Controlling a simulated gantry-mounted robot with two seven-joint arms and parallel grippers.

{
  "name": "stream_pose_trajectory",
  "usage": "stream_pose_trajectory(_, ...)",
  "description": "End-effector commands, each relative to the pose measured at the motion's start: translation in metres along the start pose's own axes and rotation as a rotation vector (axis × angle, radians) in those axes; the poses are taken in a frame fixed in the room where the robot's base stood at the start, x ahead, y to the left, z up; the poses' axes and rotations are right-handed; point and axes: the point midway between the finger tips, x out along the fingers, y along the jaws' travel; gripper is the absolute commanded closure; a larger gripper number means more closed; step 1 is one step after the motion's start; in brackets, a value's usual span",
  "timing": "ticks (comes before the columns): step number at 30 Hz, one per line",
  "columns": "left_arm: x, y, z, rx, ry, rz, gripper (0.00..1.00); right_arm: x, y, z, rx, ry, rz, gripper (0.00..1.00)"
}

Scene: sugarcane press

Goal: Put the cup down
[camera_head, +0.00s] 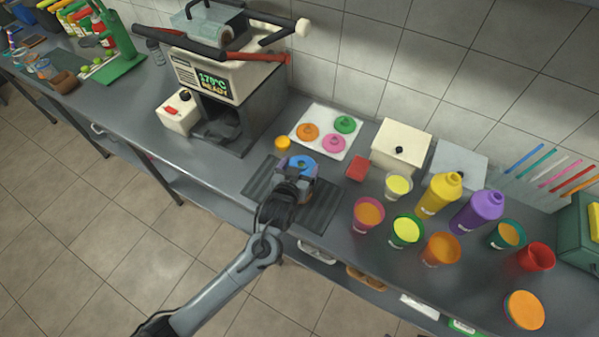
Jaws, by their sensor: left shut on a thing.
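A cup with a blue top (302,164) is in the grasp of my left gripper (294,178), near the middle of the counter. The top looks like a blue lid; much of the cup's side is hidden by the gripper. My left gripper is shut on it. The cup appears over or just behind a dark ribbed mat (322,212) at the counter's front edge. I cannot tell whether its base touches the surface. My right gripper is not in view.
A press machine (205,75) stands behind left. A white tray (300,140) holds orange, pink and green lids. A small yellow-orange item (283,143) and red box (357,168) stand close by. Several cups, a yellow bottle (438,194) and purple bottle (477,212) crowd the right.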

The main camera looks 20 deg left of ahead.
Motion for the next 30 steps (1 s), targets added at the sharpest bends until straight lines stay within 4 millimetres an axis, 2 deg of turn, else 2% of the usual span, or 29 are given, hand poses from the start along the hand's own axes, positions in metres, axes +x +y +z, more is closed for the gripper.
stream_pose_trajectory(6, 0.008, 0.000, 0.022, 0.000, 0.002, 0.000, 0.86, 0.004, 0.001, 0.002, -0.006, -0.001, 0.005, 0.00)
stream_pose_trajectory(21, 0.011, 0.000, 0.028, -0.001, 0.002, 0.000, 0.86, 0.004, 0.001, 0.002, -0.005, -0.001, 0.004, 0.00)
stream_pose_trajectory(22, 0.010, 0.000, 0.029, 0.000, -0.001, 0.000, 0.09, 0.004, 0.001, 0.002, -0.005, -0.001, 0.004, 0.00)
stream_pose_trajectory(24, 0.010, 0.000, 0.029, 0.000, -0.001, 0.000, 0.00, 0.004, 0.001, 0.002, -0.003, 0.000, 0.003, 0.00)
stream_pose_trajectory(30, 0.010, 0.000, 0.029, 0.000, -0.001, 0.000, 0.00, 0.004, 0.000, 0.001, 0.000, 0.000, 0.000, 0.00)
